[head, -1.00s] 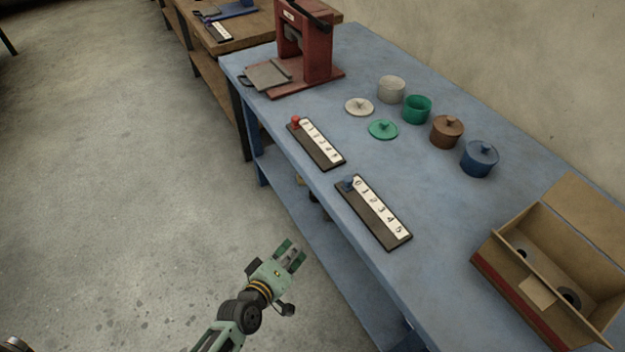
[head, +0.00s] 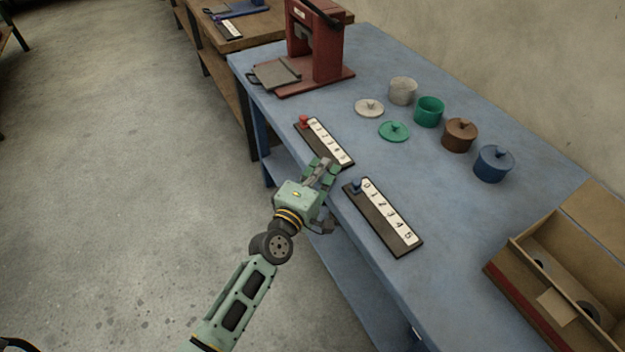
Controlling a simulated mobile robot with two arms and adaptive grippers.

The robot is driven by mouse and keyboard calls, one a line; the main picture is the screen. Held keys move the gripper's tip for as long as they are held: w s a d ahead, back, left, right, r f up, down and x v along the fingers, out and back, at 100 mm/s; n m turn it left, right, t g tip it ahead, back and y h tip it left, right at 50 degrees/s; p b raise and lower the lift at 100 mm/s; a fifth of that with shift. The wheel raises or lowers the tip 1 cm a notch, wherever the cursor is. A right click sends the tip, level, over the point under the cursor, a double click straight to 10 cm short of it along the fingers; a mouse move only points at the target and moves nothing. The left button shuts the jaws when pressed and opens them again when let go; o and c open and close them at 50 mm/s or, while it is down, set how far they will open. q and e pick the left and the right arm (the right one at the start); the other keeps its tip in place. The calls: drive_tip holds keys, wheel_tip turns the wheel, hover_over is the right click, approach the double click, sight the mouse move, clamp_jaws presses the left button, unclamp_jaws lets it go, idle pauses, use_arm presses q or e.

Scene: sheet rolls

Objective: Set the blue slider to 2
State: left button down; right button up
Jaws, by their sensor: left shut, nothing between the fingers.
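The blue slider knob (head: 356,186) sits at the 0 end of its dark track board (head: 385,222), beside a white scale strip marked 0 to 5. The board lies near the front edge of the blue table. My left gripper (head: 326,170) is shut and empty. In the picture it is just left of the blue knob, by the table's front edge, and appears apart from it. My right gripper is not in view.
A red slider (head: 304,121) with its own scale lies farther back. A red press (head: 318,50) stands at the back of the blue table (head: 455,215). Several pots, including a blue one (head: 493,164), and loose lids stand along the wall side. An open cardboard box (head: 560,290) is at right.

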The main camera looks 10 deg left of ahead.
sight(354, 184)
use_arm(q)
drive_tip(key=shift+s+d, duration=1.05)
drive_tip(key=shift+s+d+p, duration=0.25)
drive_tip(key=shift+p, duration=0.05)
drive_tip(key=shift+f, duration=0.1)
drive_tip(key=shift+d, duration=0.1)
drive_tip(key=s+d, duration=0.1)
drive_tip(key=s+d+p, duration=0.1)
drive_tip(key=s, duration=0.1)
drive_tip(key=s+d, duration=0.1)
drive_tip(key=s, duration=0.1)
drive_tip(key=shift+s+d, duration=0.2)
drive_tip(key=shift+d, duration=0.2)
drive_tip(key=shift+w+a, duration=0.1)
drive_tip(key=shift+w, duration=0.05)
